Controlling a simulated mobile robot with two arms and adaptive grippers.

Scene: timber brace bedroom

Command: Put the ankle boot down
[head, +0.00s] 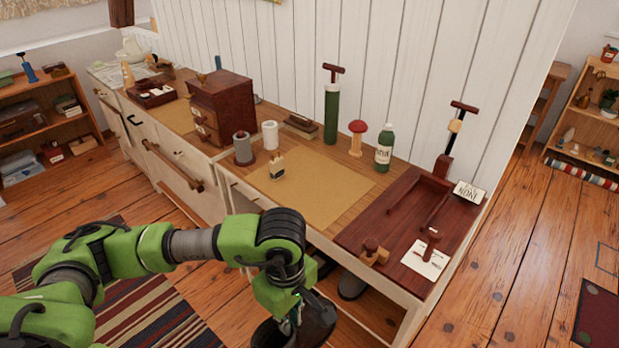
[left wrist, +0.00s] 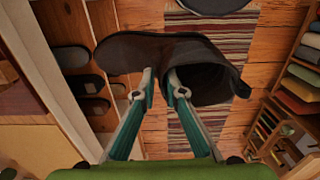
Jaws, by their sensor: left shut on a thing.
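The dark ankle boot (left wrist: 135,52) is held in my left gripper (left wrist: 160,80), whose two fingers close on its shaft in the left wrist view. The boot's toe points left and its open top faces the lower right. In the head view, part of the boot (head: 318,325) shows at the bottom edge beside my left gripper (head: 290,322), low in front of the workbench; the fingertips are hard to make out there. The boot is in the air, apart from the shelf. My right gripper is not in view.
Several dark shoes (left wrist: 70,56) rest on a shelf under the workbench (head: 210,165). Another dark object (left wrist: 215,4) shows at the top of the left wrist view, over the striped rug (left wrist: 235,45). Open wooden floor (head: 520,240) lies to the right.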

